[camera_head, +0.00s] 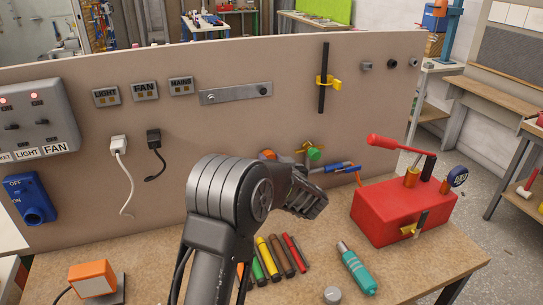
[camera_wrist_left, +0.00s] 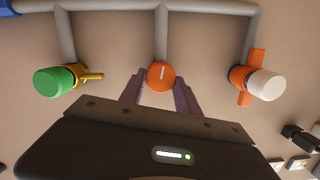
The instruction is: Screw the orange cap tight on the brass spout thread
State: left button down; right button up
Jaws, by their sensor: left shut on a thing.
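The orange cap (camera_wrist_left: 161,76) is seen face-on in the left wrist view, with a pale mark on its face. It sits at the end of the middle branch of a grey pipe. The fingers of my left gripper (camera_wrist_left: 160,88) are on both sides of the cap and shut on it. The brass thread behind the cap is hidden, so I cannot tell how far the cap is screwed on. In the head view my left gripper (camera_head: 308,194) is close to the panel, with its fingertips hidden. My right gripper is not in view.
A green cap on a brass fitting (camera_wrist_left: 57,80) and a white-ended orange fitting (camera_wrist_left: 262,84) flank the cap closely. A red box with a lever (camera_head: 398,211), a teal bottle (camera_head: 355,267) and several coloured sticks (camera_head: 282,256) stand or lie on the bench.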

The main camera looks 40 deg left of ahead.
pick_arm(q)
jog(key=shift+m+p, duration=0.5)
jog(key=shift+p, duration=0.25)
jog(key=shift+w+m+g+p, duration=0.1)
jog(key=shift+m+g+p, duration=0.2)
jog(key=shift+m+p, duration=1.05)
jog(key=c, duration=1.3)
grip_release()
jog(key=shift+n+p, duration=0.35)
jog(key=shift+p, duration=0.2)
jog(key=o, duration=0.5)
